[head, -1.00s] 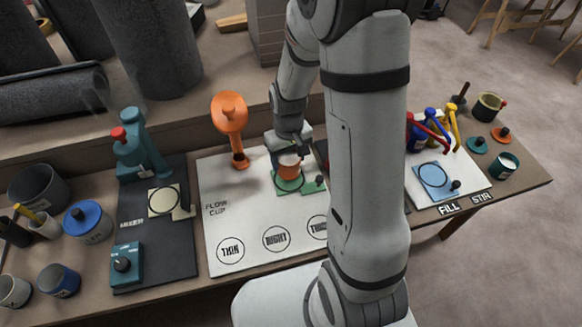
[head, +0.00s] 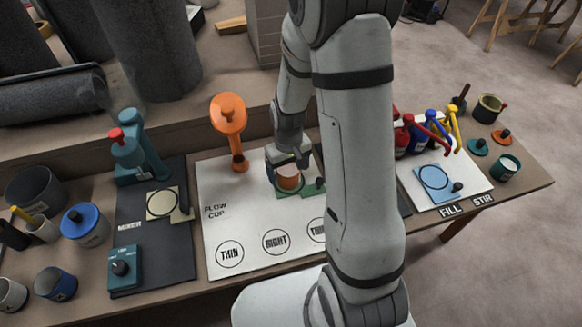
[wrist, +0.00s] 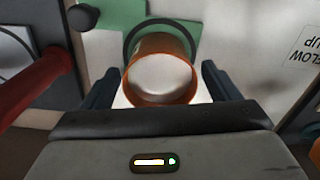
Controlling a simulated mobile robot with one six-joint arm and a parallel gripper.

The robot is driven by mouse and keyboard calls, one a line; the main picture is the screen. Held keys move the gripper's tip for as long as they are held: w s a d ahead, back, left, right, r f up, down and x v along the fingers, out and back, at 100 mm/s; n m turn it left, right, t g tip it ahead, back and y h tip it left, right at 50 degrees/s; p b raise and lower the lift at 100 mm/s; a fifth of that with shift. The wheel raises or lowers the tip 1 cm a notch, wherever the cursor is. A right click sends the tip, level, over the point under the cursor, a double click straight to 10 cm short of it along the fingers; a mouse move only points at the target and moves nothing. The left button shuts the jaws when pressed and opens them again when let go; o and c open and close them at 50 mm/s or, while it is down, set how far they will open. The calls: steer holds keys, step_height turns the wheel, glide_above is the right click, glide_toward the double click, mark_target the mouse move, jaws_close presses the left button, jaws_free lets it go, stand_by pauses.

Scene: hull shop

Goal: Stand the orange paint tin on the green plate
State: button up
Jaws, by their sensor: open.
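The orange paint tin (head: 288,178) stands upright on the green plate (head: 313,187), with its pale inside showing from above. In the wrist view the tin (wrist: 162,88) is between the two dark fingers of my gripper (wrist: 160,85), with a gap on each side. The green plate (wrist: 118,14) shows beyond it, with part of a dark ring. The tin hides the rest of the ring, so I cannot tell how well it is centred. My gripper (head: 288,165) is open around the tin in the head view.
An orange stand (head: 229,120) rises left of the plate, and a teal mixer (head: 130,150) is farther left. Red, blue and yellow levers (head: 432,130) stand near the blue plate (head: 434,178) at right.

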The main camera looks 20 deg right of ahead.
step_height(320, 180, up, 12)
steer(key=p, duration=0.2)
steer(key=s+r+m+t, duration=0.2)
steer(key=s+r, duration=0.9)
steer(key=s, duration=0.3)
steer(key=shift+d+r, duration=0.3)
steer(key=shift+d, duration=0.15)
